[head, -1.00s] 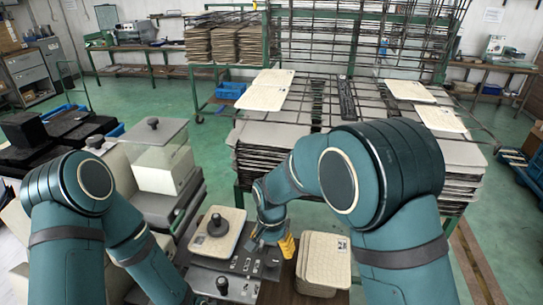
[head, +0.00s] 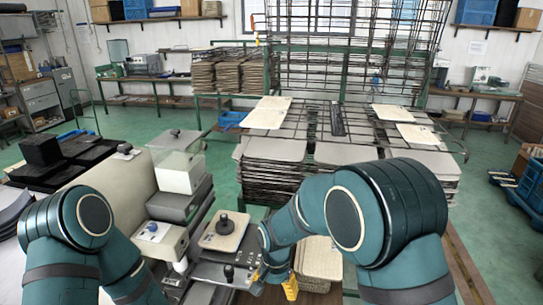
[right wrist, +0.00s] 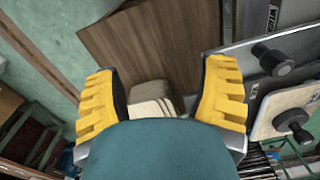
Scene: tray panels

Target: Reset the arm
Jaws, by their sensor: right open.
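My right gripper (head: 274,281) is low in the head view, its yellow fingers near the bottom edge. It is open and empty. The fingers also show spread apart in the right wrist view (right wrist: 160,98). A stack of beige panels (head: 318,258) is just right of the gripper in the head view; a stack (right wrist: 152,97) shows between and beyond the fingers in the wrist view. A beige panel with a black knob (head: 208,241) lies on the machine, left of the right gripper. My left arm comes in at the left, but its gripper is out of view.
A grey machine plate with a black knob (head: 229,273) is close to the left of my right gripper. A rack table (head: 250,185) with stacked grey panels stands ahead. Green floor (head: 222,165) is open between the machine and the rack.

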